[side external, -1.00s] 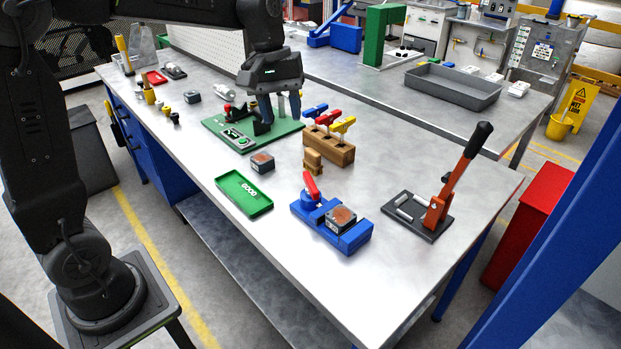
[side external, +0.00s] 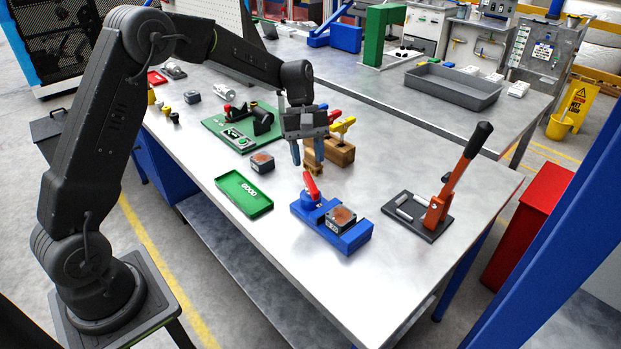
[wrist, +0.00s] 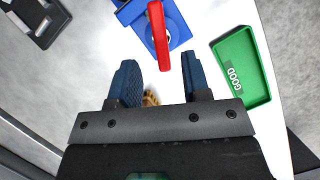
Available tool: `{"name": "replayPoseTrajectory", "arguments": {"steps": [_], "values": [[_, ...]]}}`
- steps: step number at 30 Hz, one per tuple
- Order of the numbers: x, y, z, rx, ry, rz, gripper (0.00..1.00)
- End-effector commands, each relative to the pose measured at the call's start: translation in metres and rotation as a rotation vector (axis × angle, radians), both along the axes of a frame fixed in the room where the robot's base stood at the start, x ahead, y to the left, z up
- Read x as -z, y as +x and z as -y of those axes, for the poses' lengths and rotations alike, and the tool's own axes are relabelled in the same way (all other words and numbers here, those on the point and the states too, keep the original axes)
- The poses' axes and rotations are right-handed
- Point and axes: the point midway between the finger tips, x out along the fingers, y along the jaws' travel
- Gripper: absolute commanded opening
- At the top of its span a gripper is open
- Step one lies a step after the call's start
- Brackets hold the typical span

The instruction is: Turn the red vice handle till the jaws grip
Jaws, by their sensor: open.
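The blue vice (side external: 345,233) sits near the front of the bench. Its red handle (side external: 311,186) stands tilted at the vice's left end. A grey block with a brown top (side external: 341,217) sits in the vice, but I cannot tell whether the jaws touch it. My gripper (side external: 309,162) is open and empty, above the bench behind the handle. In the wrist view, the red handle (wrist: 158,36) and part of the blue vice (wrist: 178,24) lie ahead of my open gripper (wrist: 160,72), apart from its blue fingers.
A green tray marked GOOD (side external: 243,193) lies left of the vice. A wooden block with coloured-handled tools (side external: 338,152) stands close behind my gripper. A lever press with an orange arm (side external: 438,210) stands to the right. Bare bench lies in front of the press.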

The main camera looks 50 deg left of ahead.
Motion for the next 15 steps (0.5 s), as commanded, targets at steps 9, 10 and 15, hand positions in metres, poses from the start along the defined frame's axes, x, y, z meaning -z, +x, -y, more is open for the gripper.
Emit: {"name": "replayPoseTrajectory", "arguments": {"steps": [9,10,15], "values": [[0.045,-0.008,0.017,0.001,0.000,0.000,0.44],[0.047,-0.009,0.018,0.001,0.000,0.000,0.44],[0.054,-0.010,0.020,0.001,0.002,0.001,0.44]]}}
